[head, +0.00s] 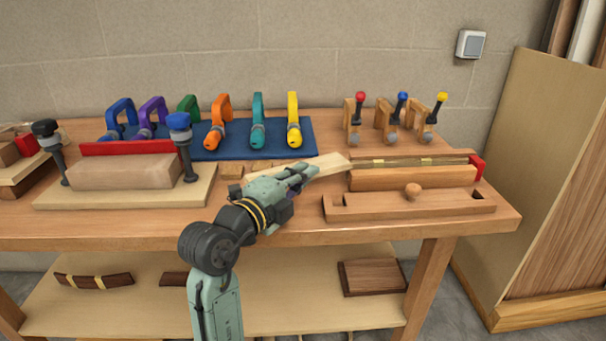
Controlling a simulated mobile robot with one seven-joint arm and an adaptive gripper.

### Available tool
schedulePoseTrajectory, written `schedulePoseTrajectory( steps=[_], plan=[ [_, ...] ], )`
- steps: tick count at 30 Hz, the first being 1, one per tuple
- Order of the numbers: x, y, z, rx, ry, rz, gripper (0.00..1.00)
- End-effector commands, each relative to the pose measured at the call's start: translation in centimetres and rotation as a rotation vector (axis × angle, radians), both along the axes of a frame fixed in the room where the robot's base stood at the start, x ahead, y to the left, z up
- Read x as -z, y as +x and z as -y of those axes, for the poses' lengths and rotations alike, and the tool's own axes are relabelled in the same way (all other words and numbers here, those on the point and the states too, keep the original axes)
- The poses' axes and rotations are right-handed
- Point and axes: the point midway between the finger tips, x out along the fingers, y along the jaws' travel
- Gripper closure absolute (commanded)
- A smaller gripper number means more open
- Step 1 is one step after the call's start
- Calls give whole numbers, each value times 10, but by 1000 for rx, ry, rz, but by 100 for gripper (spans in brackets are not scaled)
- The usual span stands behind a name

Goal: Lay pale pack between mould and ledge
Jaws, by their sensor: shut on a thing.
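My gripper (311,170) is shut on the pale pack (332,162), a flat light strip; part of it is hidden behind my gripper. The pack is above the table middle, its right end close to the wooden fixture at the right; I cannot tell whether they touch. At the left, a light wooden block (122,173), which looks like the mould, sits on a pale board (110,198). A red bar (140,147), perhaps the ledge, runs along behind the block. The gap between them is too hidden to judge.
Several coloured clamps stand on a blue mat (270,148) behind.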

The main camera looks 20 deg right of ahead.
Motion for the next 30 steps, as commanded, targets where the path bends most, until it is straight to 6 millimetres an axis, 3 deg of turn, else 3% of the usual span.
schedulePoseTrajectory(
  steps=[17,18,26,30],
  plan=[
    [9,0,0,0,1,1,100],
    [7,0,0,0,1,1,88],
    [7,0,0,0,1,1,71],
    [7,0,0,0,1,1,70]
  ],
)
